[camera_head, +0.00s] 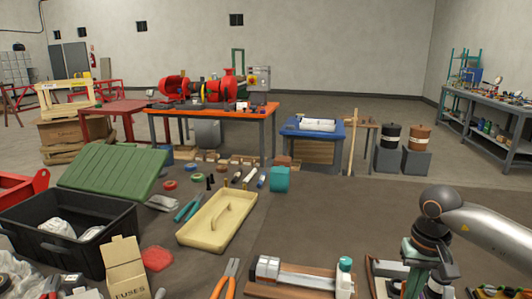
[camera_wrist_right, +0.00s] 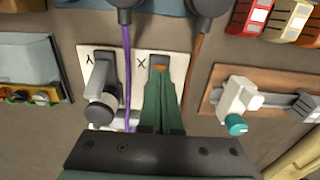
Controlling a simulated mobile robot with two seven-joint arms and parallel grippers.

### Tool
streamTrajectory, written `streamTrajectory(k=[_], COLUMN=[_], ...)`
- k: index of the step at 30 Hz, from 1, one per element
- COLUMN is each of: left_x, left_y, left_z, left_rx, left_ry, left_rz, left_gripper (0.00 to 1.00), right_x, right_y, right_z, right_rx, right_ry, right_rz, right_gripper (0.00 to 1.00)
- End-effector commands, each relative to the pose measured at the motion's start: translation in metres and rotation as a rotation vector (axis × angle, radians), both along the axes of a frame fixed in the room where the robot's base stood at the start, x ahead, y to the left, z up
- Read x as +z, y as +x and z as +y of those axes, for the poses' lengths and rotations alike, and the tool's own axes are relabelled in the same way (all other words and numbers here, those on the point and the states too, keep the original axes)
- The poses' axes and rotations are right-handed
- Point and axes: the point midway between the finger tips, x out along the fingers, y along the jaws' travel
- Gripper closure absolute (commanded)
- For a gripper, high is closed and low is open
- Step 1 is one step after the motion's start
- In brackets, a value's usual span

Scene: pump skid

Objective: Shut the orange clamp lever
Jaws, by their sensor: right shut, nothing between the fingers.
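In the right wrist view, a pale plate (camera_wrist_right: 142,62) marked Y and X lies beneath my right gripper (camera_wrist_right: 161,82). The gripper's green fingers are shut with nothing between them, over the X side. A small orange part (camera_wrist_right: 159,68) shows just beyond the fingertips and looks like the clamp lever; the fingers hide most of it. I cannot tell whether they touch it. On the Y side is a grey fitting with a round knob (camera_wrist_right: 99,109). In the head view my right arm covers most of this spot at lower right. My left gripper is not in view.
A purple cable (camera_wrist_right: 127,60) and a brown cable (camera_wrist_right: 194,65) run close beside the fingers. A white vice with a teal knob (camera_wrist_right: 236,124) stands to the right on a wooden base. A cream tray (camera_head: 190,237) lies farther left on the table, beside orange-handled pliers (camera_head: 226,280).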

Motion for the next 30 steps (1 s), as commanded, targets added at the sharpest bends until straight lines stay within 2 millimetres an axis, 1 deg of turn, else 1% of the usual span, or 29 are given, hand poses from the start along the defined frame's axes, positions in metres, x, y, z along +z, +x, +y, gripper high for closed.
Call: streamTrajectory(k=[5,24,30], left_x=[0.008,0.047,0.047], left_y=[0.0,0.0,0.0], left_z=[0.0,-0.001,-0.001], left_rx=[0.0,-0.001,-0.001], left_ry=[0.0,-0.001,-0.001], left_rz=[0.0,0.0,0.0], left_gripper=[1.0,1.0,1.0], right_x=[0.009,0.059,0.06], right_y=[-0.001,-0.008,-0.008], right_z=[0.0,0.001,0.002], right_rx=[0.0,-0.002,-0.001], right_ry=[0.001,0.001,0.0], right_rz=[0.0,0.0,0.001], right_gripper=[1.0,1.0,1.0])
